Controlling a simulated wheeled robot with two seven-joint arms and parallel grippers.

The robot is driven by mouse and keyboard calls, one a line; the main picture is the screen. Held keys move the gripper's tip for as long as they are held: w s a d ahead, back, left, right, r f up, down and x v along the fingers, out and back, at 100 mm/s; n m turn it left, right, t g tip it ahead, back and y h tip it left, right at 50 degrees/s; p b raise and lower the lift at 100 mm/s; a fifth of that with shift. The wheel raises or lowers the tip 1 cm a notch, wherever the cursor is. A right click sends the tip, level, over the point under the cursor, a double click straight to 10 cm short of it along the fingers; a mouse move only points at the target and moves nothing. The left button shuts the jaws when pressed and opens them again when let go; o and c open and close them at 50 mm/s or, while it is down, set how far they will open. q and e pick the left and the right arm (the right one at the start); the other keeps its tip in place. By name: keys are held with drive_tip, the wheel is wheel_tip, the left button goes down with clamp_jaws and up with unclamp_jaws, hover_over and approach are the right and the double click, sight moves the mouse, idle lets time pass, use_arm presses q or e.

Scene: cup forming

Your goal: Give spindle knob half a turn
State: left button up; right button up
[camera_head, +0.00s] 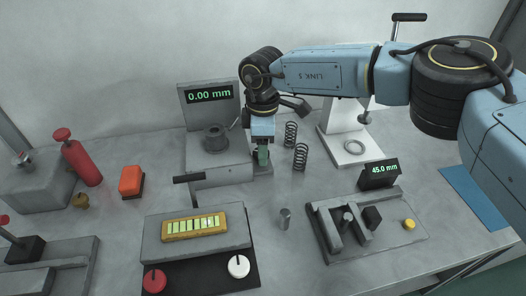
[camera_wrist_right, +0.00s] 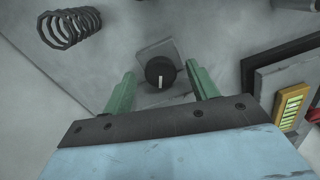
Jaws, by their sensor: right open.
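The spindle knob (camera_wrist_right: 160,72) is a round black knob with a white mark, on a small grey base. In the right wrist view the white mark points toward my gripper. My right gripper (camera_wrist_right: 161,88) has its green fingers apart, one on each side of the knob, with clear gaps to it. In the head view my right gripper (camera_head: 262,156) points down beside the grey machine with the 0.00 mm display (camera_head: 209,94), and the knob is hidden behind it. My left gripper is not in view.
Two black springs (camera_head: 301,157) stand right of my gripper. A white press (camera_head: 349,148) stands behind them. A panel with a yellow level gauge (camera_head: 194,227) is in front, and a small metal cylinder (camera_head: 285,218) stands on the table. A grey fixture (camera_head: 330,228) lies at right.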

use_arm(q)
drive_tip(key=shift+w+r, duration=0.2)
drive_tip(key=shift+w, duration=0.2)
use_arm(e)
drive_tip(key=shift+f, duration=0.9)
drive_tip(key=shift+c, duration=0.2)
drive_tip(key=c, duration=1)
drive_tip(key=shift+o, duration=0.2)
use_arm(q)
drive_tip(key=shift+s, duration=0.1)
use_arm(e)
drive_tip(key=shift+n, duration=0.3)
drive_tip(key=n, duration=0.3)
drive_tip(key=shift+w, duration=0.1)
drive_tip(key=shift+n, duration=1.7)
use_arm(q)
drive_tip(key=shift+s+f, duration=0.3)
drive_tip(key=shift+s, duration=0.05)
use_arm(e)
drive_tip(key=shift+w+n, duration=0.1)
drive_tip(key=shift+n, duration=0.2)
